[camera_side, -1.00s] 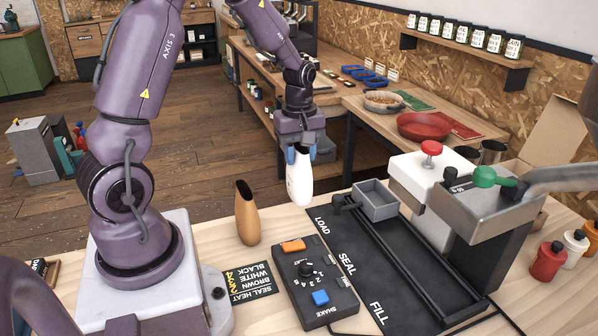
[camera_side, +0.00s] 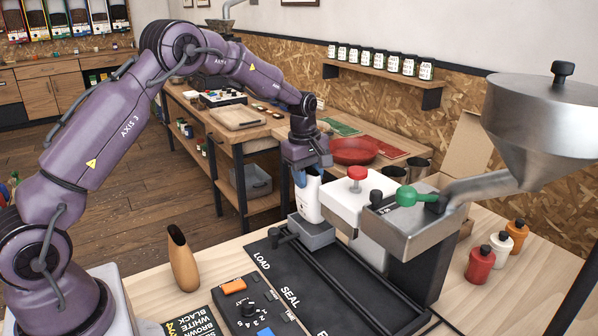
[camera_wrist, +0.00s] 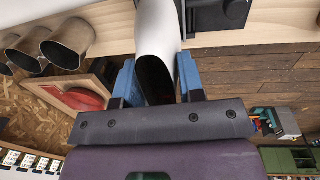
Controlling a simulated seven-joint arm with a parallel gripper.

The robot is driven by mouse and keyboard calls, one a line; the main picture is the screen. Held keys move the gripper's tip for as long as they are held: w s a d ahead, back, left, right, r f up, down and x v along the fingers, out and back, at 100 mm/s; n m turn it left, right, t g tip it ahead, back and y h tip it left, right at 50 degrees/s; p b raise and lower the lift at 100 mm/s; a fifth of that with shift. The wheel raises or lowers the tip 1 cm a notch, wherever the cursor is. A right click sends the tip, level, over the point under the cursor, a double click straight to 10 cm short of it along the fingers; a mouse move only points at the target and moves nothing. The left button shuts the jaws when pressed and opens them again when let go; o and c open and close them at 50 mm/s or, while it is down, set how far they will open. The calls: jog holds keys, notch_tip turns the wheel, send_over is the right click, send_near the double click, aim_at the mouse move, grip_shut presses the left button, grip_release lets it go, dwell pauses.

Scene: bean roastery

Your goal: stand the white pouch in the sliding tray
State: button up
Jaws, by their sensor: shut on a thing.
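The white pouch (camera_side: 308,203) is upright in my gripper (camera_side: 307,180), with its open dark mouth facing up. The blue fingers are shut on its upper part. In the wrist view the pouch (camera_wrist: 158,30) sits between the fingers of my gripper (camera_wrist: 157,80). The small grey sliding tray (camera_side: 318,240) is at the LOAD end of the black track. The pouch's lower end is at the tray, over or inside its opening; I cannot tell whether it touches the tray floor.
A white sealer with a red knob (camera_side: 357,174) stands close right of the pouch. The steel hopper (camera_side: 545,120) and its chute with a green handle (camera_side: 410,196) are further right. A brown pouch (camera_side: 182,262) and a black control box (camera_side: 252,308) are nearer, left of the track.

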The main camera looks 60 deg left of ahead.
aim_at(308, 191)
jog(key=shift+f, duration=2.15)
jog(key=o, duration=1.5)
jog(key=shift+r, duration=0.1)
jog(key=shift+r, duration=3.45)
